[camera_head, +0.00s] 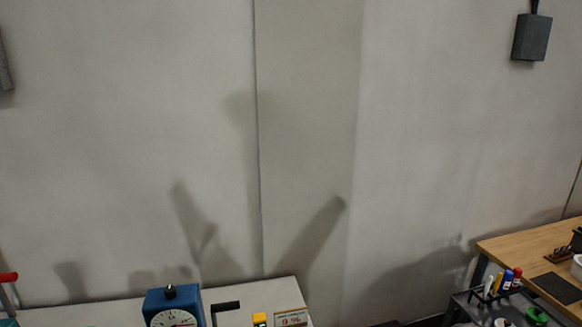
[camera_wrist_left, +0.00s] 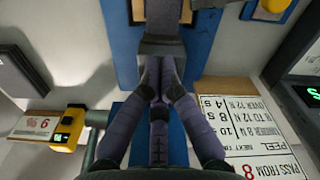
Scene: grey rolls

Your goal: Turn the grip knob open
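My left gripper (camera_wrist_left: 159,72) is in the left wrist view. Its dark purple-grey fingers converge at a dark grey block (camera_wrist_left: 162,46) on a blue upright body (camera_wrist_left: 203,30). The fingertips are close together and seem to meet the block's lower edge. I cannot tell whether they grip it, or whether this block is the grip knob. In the head view a blue device (camera_head: 154,303) with a round white dial (camera_head: 172,319) and a small black knob (camera_head: 170,291) on top is cut off by the bottom edge. Neither gripper shows there.
A printed chart (camera_wrist_left: 240,125) lies right of the fingers. A yellow device (camera_wrist_left: 68,129) and a small sign (camera_wrist_left: 35,125) are at the left; the sign also shows in the head view (camera_head: 291,318). A wooden desk (camera_head: 520,242) stands at the far right of the head view.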

